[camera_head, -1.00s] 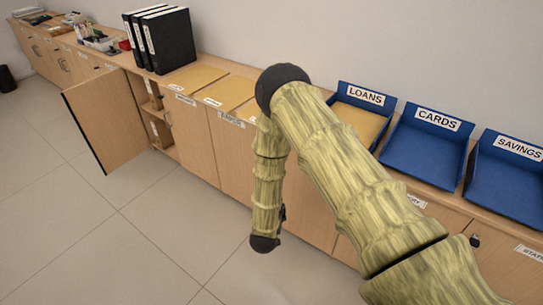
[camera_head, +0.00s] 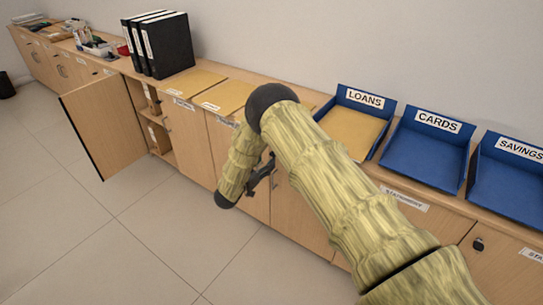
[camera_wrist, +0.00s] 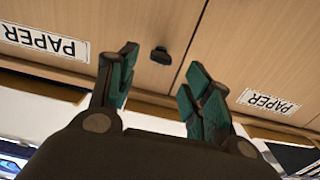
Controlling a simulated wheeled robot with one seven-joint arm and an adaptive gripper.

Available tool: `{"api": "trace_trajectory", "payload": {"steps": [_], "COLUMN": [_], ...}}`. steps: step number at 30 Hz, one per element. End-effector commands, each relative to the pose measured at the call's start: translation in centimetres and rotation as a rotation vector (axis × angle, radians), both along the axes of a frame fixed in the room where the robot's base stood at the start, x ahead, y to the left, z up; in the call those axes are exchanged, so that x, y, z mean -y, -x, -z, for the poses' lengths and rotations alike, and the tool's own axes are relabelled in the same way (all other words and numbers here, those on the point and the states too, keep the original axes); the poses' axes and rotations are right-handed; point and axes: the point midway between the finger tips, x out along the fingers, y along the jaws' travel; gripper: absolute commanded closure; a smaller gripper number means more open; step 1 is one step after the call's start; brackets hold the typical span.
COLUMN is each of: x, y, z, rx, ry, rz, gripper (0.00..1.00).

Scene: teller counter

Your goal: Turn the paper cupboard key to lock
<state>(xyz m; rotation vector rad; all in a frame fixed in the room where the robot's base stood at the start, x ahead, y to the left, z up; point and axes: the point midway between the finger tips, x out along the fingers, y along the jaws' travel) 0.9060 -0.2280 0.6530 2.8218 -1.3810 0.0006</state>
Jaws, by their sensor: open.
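In the wrist view, a small dark key (camera_wrist: 160,55) sticks out of a light wood cupboard door (camera_wrist: 120,25), close to the seam between two doors. Upside-down PAPER labels show at the left (camera_wrist: 45,43) and right (camera_wrist: 269,102). My gripper (camera_wrist: 160,76) is open and empty, with its teal-padded fingers spread. The key appears between and just beyond the fingertips; I see no contact. In the head view, my gripper (camera_head: 262,174) is partly hidden by my arm in front of the cupboard fronts, and the key cannot be seen.
An open cupboard door (camera_head: 103,127) juts out at the left. Black binders (camera_head: 172,45) and blue trays marked LOANS (camera_head: 357,122), CARDS (camera_head: 425,155) and SAVINGS (camera_head: 510,180) stand on the counter. A dark lock fitting (camera_head: 478,243) sits at the right.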

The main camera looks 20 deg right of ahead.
Motion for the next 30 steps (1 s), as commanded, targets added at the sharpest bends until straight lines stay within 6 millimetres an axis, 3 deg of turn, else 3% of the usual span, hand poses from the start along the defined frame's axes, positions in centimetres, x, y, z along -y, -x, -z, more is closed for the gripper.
{"api": "trace_trajectory", "payload": {"steps": [9, 23, 24, 30], "x": [3.4, 4.3, 4.3, 4.3], "y": [-2.7, -3.4, -3.4, -3.4], "z": [-0.1, 0.0, 0.0, 0.0], "rx": [0.0, -0.001, -0.001, -0.001], "ry": [0.0, -0.001, -0.001, -0.001], "rz": [0.0, -0.002, -0.002, -0.002], "gripper": [0.5, 0.5, 0.52, 0.88]}}
